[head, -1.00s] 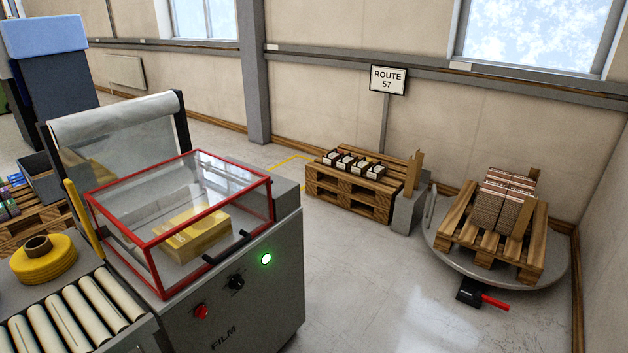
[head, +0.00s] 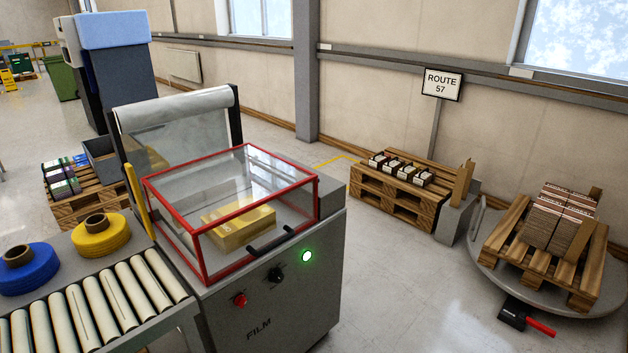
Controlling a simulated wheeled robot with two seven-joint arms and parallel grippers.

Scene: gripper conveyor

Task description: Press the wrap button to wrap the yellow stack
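The yellow stack (head: 240,228) lies inside the wrapping machine (head: 300,311), under a clear cover with a red frame (head: 246,252). The cover is down over it. On the machine's front, a round green button (head: 306,256) is lit. A black knob (head: 275,274) and a red button (head: 239,300) are to its left, above the word FILM. No label shows which one is the wrap button. A roll of clear film (head: 175,107) stands behind the cover. Neither of my grippers is in view.
A roller conveyor (head: 98,306) meets the machine's left side. Yellow (head: 101,240) and blue (head: 30,273) rolls sit behind it. A loaded pallet (head: 398,200) stands under the ROUTE 57 sign (head: 442,84). A turntable (head: 490,264) at right carries another loaded pallet. The floor between is clear.

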